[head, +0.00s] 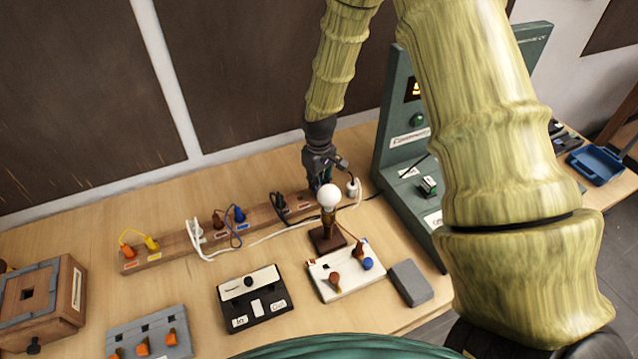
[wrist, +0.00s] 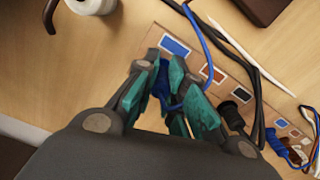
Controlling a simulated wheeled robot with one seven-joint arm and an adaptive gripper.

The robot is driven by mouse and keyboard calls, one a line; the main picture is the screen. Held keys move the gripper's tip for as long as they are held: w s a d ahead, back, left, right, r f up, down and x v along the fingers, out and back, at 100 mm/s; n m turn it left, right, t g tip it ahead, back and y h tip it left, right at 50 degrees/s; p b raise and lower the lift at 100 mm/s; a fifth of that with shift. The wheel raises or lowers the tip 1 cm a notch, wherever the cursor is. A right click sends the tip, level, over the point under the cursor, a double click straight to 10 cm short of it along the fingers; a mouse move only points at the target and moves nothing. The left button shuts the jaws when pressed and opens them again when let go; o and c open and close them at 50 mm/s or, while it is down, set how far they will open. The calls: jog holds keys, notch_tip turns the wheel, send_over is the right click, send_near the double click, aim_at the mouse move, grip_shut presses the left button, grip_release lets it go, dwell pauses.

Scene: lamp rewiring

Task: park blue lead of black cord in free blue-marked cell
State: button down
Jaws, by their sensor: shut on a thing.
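My gripper (wrist: 163,98) is at the right end of the wooden rail (head: 265,216) in the head view, pointing down. In the wrist view its teal fingers are shut on a blue plug (wrist: 160,82), whose blue lead (wrist: 206,60) loops up beside the right finger. A blue-marked label (wrist: 174,46) lies just beyond the fingertips, at the rail's end. The fingers hide the plug's lower end, so I cannot tell whether it sits in the cell. A black plug (wrist: 232,115) stands in the rail nearby, with a black cord (wrist: 256,85) running past it.
A second blue plug (head: 239,214) and a brown plug (head: 218,221) stand farther left along the rail. The lamp's bulb (head: 329,197) stands close in front of my gripper. A green console (head: 400,130) rises at right. A white cord (head: 268,239) crosses the table.

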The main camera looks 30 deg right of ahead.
jog(key=shift+f, duration=0.1)
jog(key=c, duration=1.4)
grip_release()
jog(key=shift+r, duration=6)
